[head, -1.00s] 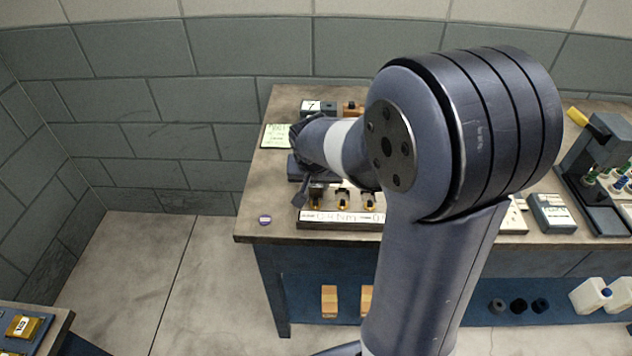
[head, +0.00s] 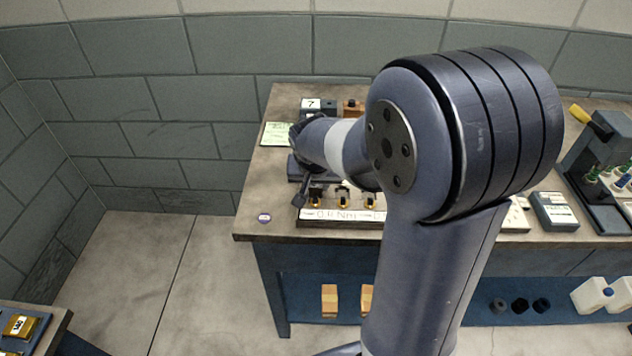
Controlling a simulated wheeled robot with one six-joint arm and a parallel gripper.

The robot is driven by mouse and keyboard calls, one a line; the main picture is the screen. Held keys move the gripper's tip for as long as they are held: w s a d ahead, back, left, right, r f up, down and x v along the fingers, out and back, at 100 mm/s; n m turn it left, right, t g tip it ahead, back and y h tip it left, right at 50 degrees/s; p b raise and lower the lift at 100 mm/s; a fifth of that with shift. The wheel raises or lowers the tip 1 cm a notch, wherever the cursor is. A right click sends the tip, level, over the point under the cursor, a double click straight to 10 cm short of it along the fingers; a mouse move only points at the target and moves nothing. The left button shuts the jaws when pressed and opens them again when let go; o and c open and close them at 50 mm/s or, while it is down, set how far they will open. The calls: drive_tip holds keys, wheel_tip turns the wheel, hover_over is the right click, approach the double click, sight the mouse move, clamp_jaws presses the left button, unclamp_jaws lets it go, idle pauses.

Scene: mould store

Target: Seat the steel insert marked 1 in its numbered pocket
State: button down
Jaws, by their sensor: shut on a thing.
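My gripper (head: 299,196) reaches down over the left part of the bench, seen in the head view from behind my arm. One dark finger shows. The other finger and whatever lies between them are hidden by my wrist. The steel insert marked 1 cannot be made out.
A block with a white label 7 (head: 311,104) stands at the back of the bench (head: 262,190), near a green note (head: 276,135). A small purple disc (head: 264,218) lies near the front left edge. A lever press (head: 597,150) stands at the right. My arm hides the bench's middle.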

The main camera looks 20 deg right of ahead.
drive_tip(key=shift+f+b, duration=0.35)
drive_tip(key=shift+f, duration=0.05)
drive_tip(key=c, duration=0.6)
unclamp_jaws()
drive_tip(key=shift+r, duration=0.2)
drive_tip(key=shift+r+p, duration=2.8)
drive_tip(key=shift+r, duration=0.85)
drive_tip(key=shift+f, duration=0.15)
drive_tip(key=shift+f+b, duration=2.6)
drive_tip(key=shift+f, duration=0.85)
